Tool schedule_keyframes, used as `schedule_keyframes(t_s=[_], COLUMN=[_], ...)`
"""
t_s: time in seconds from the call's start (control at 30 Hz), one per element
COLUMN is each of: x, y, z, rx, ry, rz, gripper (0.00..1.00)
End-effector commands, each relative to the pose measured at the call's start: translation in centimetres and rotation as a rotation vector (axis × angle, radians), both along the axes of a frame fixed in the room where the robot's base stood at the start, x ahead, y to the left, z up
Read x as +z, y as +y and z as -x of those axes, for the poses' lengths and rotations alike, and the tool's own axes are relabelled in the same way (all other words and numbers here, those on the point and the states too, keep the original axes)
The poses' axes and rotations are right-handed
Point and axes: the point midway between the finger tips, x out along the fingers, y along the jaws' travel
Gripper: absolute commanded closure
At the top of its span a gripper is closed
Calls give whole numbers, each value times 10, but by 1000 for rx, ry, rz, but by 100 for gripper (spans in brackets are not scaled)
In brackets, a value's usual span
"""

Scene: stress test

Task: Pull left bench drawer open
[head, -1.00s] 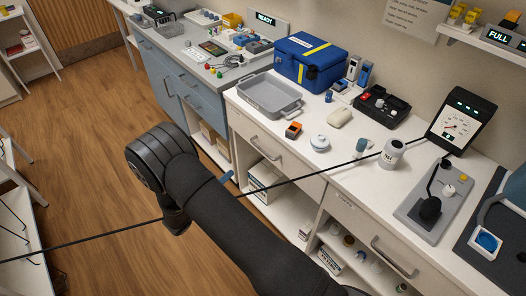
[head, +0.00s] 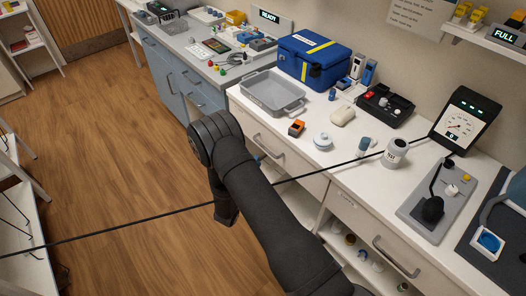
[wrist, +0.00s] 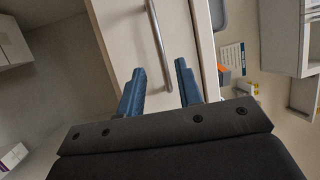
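The left drawer (head: 300,168) of the white bench has a pale front with a grey bar handle (head: 268,147), and its front looks flush with the bench. My gripper is mostly hidden behind my black arm in the head view; a bit of blue finger (head: 258,159) shows close to the drawer front. In the wrist view my gripper (wrist: 161,76) has its two blue fingers spread apart. The handle (wrist: 158,40) runs ahead of them, its lower end appearing in the gap between the fingers. No contact is visible, and the depth between them is hard to tell.
A grey tray (head: 272,93), a blue case (head: 314,60) and small items stand on the white benchtop (head: 290,112). A right drawer (head: 372,236) has its own handle. A dark cable crosses the head view above the floor. Open wooden floor (head: 110,170) lies left of my arm.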

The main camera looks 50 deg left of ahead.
Motion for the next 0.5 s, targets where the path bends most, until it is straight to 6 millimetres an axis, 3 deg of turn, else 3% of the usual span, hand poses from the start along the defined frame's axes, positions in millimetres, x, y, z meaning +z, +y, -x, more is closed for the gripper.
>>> schedule_keyframes(t_s=[0.2, 0.5], x=[8, 12], y=[15, 25], z=[-40, -61], rx=[-4, 0], ry=[-1, -1], rz=[-1, 0], gripper=[68, 68])
